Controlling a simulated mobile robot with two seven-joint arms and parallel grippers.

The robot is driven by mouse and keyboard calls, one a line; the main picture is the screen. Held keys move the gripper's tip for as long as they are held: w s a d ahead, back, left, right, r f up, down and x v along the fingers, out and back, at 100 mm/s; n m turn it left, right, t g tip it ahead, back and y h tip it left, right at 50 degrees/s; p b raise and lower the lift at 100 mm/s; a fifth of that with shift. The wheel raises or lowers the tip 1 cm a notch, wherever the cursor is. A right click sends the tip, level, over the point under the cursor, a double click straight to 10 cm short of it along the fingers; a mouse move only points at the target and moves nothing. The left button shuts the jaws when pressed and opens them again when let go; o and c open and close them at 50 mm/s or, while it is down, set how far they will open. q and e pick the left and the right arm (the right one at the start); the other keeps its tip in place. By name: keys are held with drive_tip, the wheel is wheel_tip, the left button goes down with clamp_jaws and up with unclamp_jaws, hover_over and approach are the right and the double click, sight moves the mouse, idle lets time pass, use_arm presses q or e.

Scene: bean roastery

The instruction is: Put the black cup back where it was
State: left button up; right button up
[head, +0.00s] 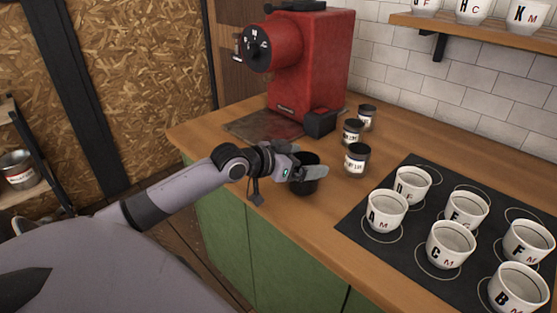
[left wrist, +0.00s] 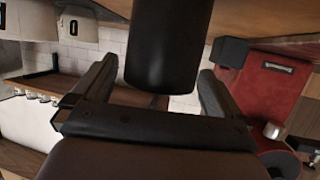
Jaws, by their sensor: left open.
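The black cup (head: 305,186) is at the front edge of the wooden counter, left of the jars, and looks upright. My left gripper (head: 303,168) is at the cup, with its fingers hiding part of it in the head view. In the left wrist view, the black cup (left wrist: 165,45) is between the two spread fingers of the left gripper (left wrist: 155,88). Gaps show on both sides of the cup, so the gripper is open around it. The cup's inside and whether its base rests on the counter are hard to see. My right gripper is not in view.
A red roaster (head: 315,65) stands behind on the counter (head: 335,210). Several dark-lidded jars (head: 356,158) stand right of the cup. A black mat (head: 365,232) holds several white lettered cups (head: 387,210) on printed rings; one ring at the back right is empty. A shelf (head: 480,35) holds more cups.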

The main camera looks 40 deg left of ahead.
use_arm(q)
drive_tip(key=v, duration=0.9)
drive_tip(key=shift+s, duration=0.35)
drive_tip(key=shift+r, duration=0.2)
idle(0.3)
